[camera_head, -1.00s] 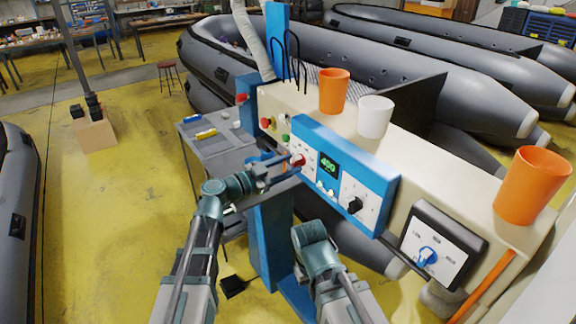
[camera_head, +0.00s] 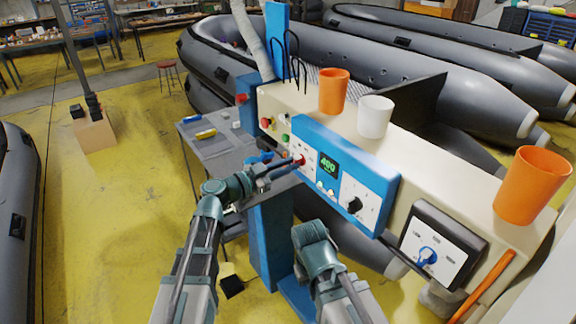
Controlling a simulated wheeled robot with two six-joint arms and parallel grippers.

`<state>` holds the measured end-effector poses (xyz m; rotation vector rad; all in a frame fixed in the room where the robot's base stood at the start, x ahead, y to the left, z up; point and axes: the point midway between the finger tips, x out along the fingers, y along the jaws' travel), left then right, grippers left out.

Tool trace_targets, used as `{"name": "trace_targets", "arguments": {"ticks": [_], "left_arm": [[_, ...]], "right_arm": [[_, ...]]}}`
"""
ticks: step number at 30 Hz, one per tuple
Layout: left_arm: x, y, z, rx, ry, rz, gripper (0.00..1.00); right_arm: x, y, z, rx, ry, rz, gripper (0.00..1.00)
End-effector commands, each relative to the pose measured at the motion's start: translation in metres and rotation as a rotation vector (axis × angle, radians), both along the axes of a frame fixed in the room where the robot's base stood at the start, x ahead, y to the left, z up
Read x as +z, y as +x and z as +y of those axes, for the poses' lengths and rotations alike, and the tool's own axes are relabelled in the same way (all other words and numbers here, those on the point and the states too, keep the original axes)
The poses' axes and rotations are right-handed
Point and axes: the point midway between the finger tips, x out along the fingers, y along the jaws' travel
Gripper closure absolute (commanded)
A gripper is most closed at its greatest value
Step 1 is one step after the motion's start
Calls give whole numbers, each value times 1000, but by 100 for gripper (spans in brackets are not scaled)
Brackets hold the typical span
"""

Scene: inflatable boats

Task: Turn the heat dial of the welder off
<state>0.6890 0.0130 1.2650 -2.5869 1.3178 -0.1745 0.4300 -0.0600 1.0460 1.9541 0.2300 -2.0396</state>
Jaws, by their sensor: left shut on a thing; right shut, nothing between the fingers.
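The welder's beige housing (camera_head: 405,181) carries a blue panel (camera_head: 379,184) with a green display (camera_head: 327,164) that seems to read 400. A small red knob (camera_head: 300,160) is at the panel's left end. My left gripper (camera_head: 293,162) is shut on this red knob. A black knob (camera_head: 355,205) is on the panel's right part, and a blue knob (camera_head: 427,256) is on a separate dial plate at the far right. The dial labels are too small to read surely. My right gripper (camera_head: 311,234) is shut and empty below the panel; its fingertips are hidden.
A grey table (camera_head: 210,146) is behind my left gripper. Inflatable boats (camera_head: 390,58) fill the back.

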Motion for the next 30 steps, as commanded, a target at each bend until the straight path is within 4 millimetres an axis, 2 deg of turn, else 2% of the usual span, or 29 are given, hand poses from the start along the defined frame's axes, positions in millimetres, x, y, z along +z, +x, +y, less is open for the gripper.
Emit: {"name": "trace_targets", "arguments": {"ticks": [30], "left_arm": [[-1,0,0,0,-545,753,100]], "right_arm": [[0,0,0,0,0,0,100]]}}
